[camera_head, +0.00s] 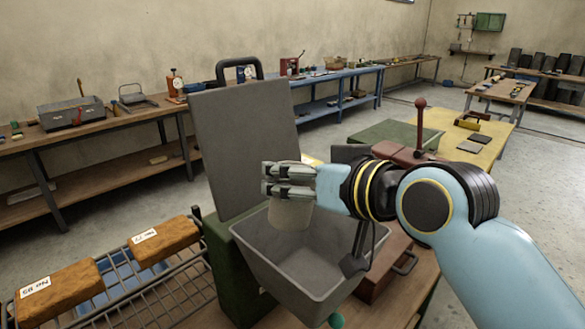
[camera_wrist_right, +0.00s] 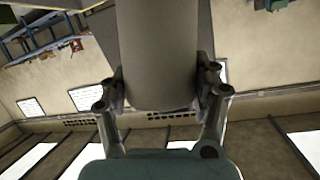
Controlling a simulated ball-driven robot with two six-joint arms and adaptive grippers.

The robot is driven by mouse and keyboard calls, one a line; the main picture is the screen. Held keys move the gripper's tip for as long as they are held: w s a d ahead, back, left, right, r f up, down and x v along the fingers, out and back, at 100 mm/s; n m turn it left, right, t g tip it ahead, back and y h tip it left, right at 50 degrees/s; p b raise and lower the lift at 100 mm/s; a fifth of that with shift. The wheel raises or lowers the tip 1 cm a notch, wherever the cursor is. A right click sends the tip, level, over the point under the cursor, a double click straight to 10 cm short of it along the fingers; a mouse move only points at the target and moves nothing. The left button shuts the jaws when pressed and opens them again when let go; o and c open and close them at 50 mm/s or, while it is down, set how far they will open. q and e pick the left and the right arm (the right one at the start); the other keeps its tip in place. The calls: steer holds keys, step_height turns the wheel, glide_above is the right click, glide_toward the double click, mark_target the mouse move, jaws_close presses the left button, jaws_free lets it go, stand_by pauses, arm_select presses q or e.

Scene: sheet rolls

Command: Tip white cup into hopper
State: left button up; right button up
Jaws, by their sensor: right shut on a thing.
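The white cup (camera_head: 291,215) shows as a pale, greyish cylinder just below my right gripper (camera_head: 270,180), over the hopper. In the right wrist view the cup (camera_wrist_right: 160,50) is large and lies between the two fingers of my right gripper (camera_wrist_right: 160,88), which is shut on it. Its contents are hidden. The hopper (camera_head: 290,277) is a grey, open-topped bin with sloping walls, in front of an upright grey panel (camera_head: 243,145). The cup hangs above its opening, near the back edge. In the head view the fingers hide the cup's upper part. My left gripper is not in view.
A wire rack with two labelled brown blocks (camera_head: 165,243) stands at the left. A dark green body (camera_head: 230,265) stands beside the hopper. A yellow-topped bench (camera_head: 480,150) and a brown box with a handle (camera_head: 385,265) are to the right. Benches with tools line the wall.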

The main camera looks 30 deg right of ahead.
mark_target(304, 204)
steer(key=shift+s+f+m+y+b, duration=0.1)
steer(key=shift+f+m+y+b, duration=0.2)
steer(key=shift+f+m+b, duration=0.25)
steer(key=shift+d+f+m+y, duration=0.15)
steer(key=shift+f+m+y, duration=0.25)
steer(key=shift+m, duration=0.35)
steer(key=f+m+y+b, duration=0.1)
steer(key=m+b, duration=0.1)
steer(key=f+m+y+b, duration=0.1)
steer(key=m, duration=0.1)
steer(key=d+f+m+y+b, duration=0.1)
steer(key=m+b, duration=0.1)
steer(key=shift+w+d+f+g+b, duration=0.1)
steer(key=shift+w+f+g+b, duration=0.2)
steer(key=shift+f, duration=0.05)
steer(key=m+y+b, duration=0.1)
steer(key=m, duration=0.1)
steer(key=d+m+y+b, duration=0.1)
steer(key=m, duration=0.1)
steer(key=m+t+b, duration=0.1)
steer(key=m, duration=0.2)
steer(key=shift+w+d+y+b, duration=0.3)
steer(key=shift+d+y+b, duration=0.05)
steer(key=shift+d+y, duration=0.05)
steer(key=shift+r, duration=0.15)
steer(key=shift+n, duration=0.3)
